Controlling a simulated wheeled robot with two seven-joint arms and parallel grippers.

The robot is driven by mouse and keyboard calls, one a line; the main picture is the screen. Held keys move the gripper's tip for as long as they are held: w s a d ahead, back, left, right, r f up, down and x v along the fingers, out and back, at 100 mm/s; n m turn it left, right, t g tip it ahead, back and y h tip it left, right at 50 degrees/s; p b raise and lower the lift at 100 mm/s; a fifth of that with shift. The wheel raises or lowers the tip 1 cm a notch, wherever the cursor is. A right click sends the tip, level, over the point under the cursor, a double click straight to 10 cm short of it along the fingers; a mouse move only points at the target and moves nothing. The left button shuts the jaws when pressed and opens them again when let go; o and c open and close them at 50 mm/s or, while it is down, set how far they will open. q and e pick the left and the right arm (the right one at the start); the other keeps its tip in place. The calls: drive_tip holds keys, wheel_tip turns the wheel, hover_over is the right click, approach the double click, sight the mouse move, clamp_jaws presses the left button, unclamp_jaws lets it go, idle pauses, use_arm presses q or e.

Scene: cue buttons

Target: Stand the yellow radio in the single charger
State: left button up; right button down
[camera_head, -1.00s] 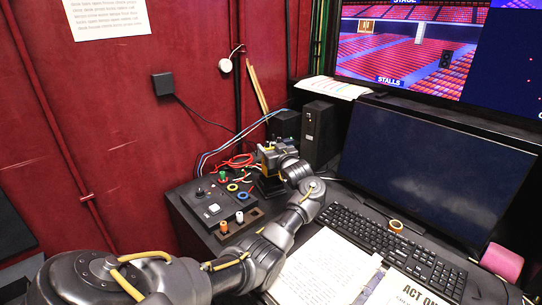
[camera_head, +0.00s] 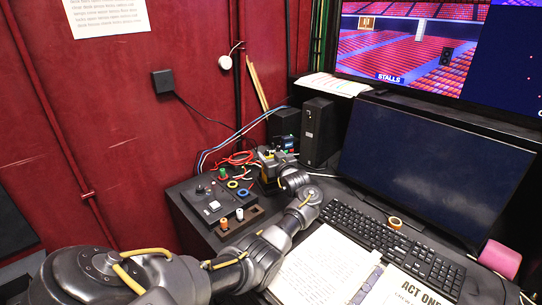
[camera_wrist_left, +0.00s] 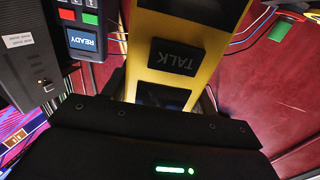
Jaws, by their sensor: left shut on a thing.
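The yellow radio (camera_wrist_left: 165,80) fills the upper middle of the left wrist view, with a black TALK button on its face. My left gripper (camera_head: 268,163) is shut on it at the back of the desk, in front of the black boxes. In the head view the radio is small and mostly hidden by the gripper. A dark device with a blue READY screen (camera_wrist_left: 82,41) and red and green buttons is beside the radio in the wrist view; it shows just behind my gripper in the head view (camera_head: 287,144). I cannot tell whether this is the single charger. My right gripper is out of view.
A black control box (camera_head: 213,206) with knobs and coloured rings is left of my arm. A black speaker (camera_head: 318,132) stands right behind the gripper. Loose cables (camera_head: 238,158) run along the wall. A keyboard (camera_head: 385,240) and open script (camera_head: 325,262) cover the right side.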

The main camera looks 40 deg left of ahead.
use_arm(q)
drive_tip(key=o, duration=1.1)
drive_tip(key=shift+r, duration=0.2)
drive_tip(key=d+p, duration=0.1)
drive_tip(key=p, duration=0.1)
drive_tip(key=s+d+r+p, duration=0.1)
drive_tip(key=shift+d+r+p, duration=0.15)
drive_tip(key=shift+r+p, duration=0.1)
drive_tip(key=shift+p, duration=0.1)
drive_tip(key=p+v, duration=0.4)
drive_tip(key=v, duration=0.5)
drive_tip(key=shift+s+d+f, duration=0.15)
drive_tip(key=shift+d+f, duration=0.15)
